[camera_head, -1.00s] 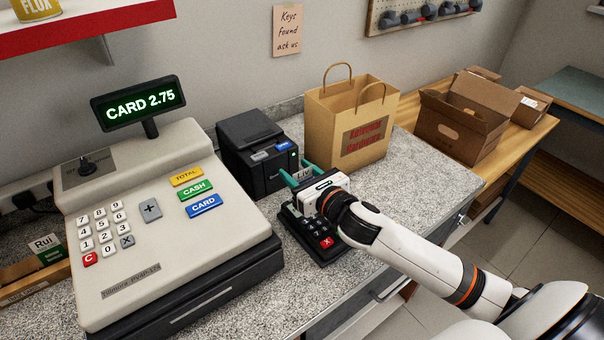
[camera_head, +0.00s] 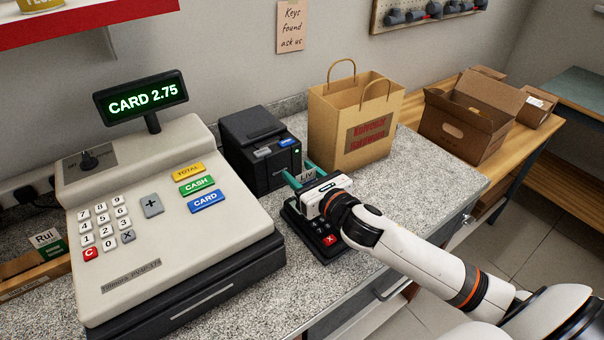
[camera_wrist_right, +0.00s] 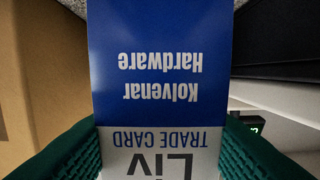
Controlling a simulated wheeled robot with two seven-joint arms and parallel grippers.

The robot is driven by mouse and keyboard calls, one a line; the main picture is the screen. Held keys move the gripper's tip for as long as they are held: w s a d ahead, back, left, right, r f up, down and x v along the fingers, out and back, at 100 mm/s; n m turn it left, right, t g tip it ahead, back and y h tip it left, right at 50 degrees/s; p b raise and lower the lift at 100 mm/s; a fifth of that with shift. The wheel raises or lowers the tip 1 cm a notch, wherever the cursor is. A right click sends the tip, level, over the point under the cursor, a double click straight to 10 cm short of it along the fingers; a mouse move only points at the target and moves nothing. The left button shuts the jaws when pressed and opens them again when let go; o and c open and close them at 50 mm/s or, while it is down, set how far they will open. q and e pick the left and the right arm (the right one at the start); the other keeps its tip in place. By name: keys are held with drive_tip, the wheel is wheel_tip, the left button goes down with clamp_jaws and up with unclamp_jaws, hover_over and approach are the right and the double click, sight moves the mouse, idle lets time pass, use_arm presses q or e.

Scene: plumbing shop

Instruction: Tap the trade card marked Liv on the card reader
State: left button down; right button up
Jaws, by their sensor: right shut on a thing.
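My right gripper (camera_head: 296,177) is over the far part of the black card reader (camera_head: 312,231), with its green fingers pointing toward the back of the counter. In the right wrist view its green fingers (camera_wrist_right: 158,152) are on both sides of the trade card (camera_wrist_right: 160,85), which is blue and white and reads "Kolvenar Hardware TRADE CARD Liv", upside down to me. The gripper is shut on this card. In the head view only a small pale piece of the card shows between the fingers. My gripper covers the reader's upper part, so I cannot tell whether the card touches it. My left gripper is not in view.
The cash register (camera_head: 165,230) stands left of the reader, its display (camera_head: 142,104) reading "CARD 2.75". A black printer (camera_head: 258,150) and a paper bag (camera_head: 352,125) stand behind. A card marked Rui (camera_head: 46,240) is in a wooden tray at far left.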

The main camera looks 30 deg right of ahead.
drive_tip(key=shift+f+b, duration=0.4)
drive_tip(key=shift+f, duration=0.25)
idle(0.3)
drive_tip(key=shift+r+p, duration=1.05)
drive_tip(key=shift+p, duration=0.1)
